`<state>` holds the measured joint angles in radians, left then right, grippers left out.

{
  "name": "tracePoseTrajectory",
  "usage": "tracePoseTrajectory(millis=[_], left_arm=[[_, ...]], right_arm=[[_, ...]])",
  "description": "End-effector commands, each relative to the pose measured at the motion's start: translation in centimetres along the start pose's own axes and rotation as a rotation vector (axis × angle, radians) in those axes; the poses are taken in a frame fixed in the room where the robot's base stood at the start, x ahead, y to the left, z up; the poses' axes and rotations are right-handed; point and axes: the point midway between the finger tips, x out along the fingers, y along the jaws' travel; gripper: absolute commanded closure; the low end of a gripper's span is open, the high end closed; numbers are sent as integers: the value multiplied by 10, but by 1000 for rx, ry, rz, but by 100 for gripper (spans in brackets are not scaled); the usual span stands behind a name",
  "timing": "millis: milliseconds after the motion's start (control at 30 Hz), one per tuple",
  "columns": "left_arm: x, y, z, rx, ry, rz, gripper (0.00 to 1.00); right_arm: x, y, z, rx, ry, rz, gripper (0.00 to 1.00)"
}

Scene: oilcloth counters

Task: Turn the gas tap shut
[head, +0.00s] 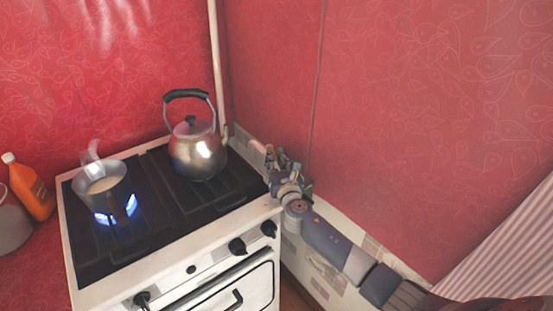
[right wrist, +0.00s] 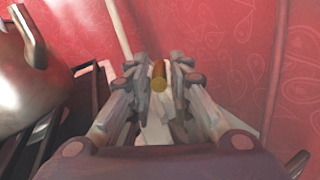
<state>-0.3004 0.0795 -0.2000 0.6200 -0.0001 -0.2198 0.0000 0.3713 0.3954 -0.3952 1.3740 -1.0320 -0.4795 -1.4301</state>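A round brass-coloured piece (right wrist: 159,78), which looks like the gas tap, shows between the fingertips in the right wrist view. Its handle direction is not clear. My right gripper (right wrist: 158,66) is open around it, one finger on each side, with what look like narrow gaps; contact cannot be told. In the head view my right gripper (head: 282,162) is at the back right corner of the stove and hides the tap. A pale gas pipe (head: 216,60) runs down the wall behind the stove. My left gripper is not in view.
The white stove (head: 185,268) carries a steel kettle (head: 198,152), close left of my right gripper, and a steaming pan (head: 101,184) over a blue flame (head: 103,218). An orange bottle (head: 30,189) stands left of the stove. Red walls close in behind and to the right.

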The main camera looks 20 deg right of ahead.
Motion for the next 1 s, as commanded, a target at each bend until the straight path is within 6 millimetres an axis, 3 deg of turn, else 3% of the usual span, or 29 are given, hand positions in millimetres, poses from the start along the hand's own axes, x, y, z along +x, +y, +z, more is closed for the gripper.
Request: tracePoseTrajectory(millis=[467,667,1000], left_arm=[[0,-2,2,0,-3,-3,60],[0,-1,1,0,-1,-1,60],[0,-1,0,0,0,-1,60]], right_arm=[[-6,0,0,0,1,2,67],[-34,0,-1,0,2,4,67],[-96,0,-1,0,2,2,67]])
